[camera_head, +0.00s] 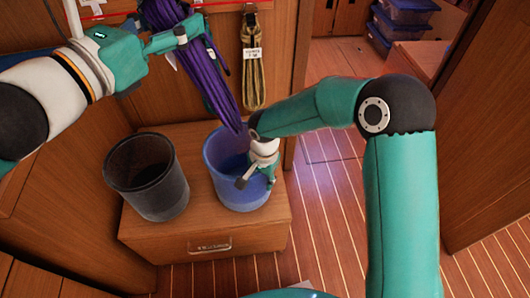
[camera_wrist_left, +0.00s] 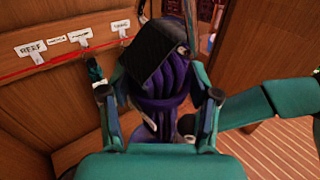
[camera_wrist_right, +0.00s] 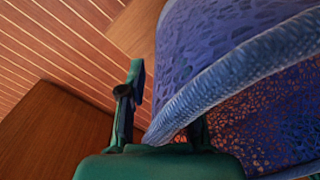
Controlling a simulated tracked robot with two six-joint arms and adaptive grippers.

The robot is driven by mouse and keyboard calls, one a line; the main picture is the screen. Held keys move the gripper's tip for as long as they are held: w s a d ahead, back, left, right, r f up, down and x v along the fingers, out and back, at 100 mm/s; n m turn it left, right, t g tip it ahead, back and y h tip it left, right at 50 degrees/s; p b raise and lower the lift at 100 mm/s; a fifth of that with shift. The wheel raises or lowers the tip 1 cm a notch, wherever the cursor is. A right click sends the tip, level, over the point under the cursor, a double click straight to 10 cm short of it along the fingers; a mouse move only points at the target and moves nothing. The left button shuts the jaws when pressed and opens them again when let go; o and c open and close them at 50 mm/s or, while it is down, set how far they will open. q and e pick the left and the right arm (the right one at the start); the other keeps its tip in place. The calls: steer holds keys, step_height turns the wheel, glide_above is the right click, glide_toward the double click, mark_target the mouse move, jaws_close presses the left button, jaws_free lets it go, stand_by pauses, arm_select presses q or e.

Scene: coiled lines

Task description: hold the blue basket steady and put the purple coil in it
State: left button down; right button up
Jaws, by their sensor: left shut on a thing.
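The purple coil (camera_head: 205,75) hangs in the head view with its lower end at the far rim of the blue basket (camera_head: 222,187). My left gripper (camera_head: 182,38) is shut on the coil near its top; the left wrist view shows the purple strands (camera_wrist_left: 165,85) between the fingers, with a dark band over them. The blue basket stands upright on a wooden box. My right gripper (camera_head: 257,182) is at its right rim, fingers spread, one inside and one outside. The right wrist view shows the mesh wall and rim (camera_wrist_right: 235,75) between them.
A black basket (camera_head: 147,178) stands left of the blue one on the wooden box (camera_head: 185,240). A tan coil (camera_head: 254,70) with a tag hangs on the wall behind. Labelled hooks (camera_wrist_left: 80,35) line the wall. Plastic bins (camera_head: 400,20) stand at the back right.

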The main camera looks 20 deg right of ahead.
mark_target(203, 70)
arm_select(q)
steer(key=shift+r, duration=0.1)
arm_select(e)
jaws_close()
arm_select(q)
step_height(203, 70, down, 13)
stand_by(1.8)
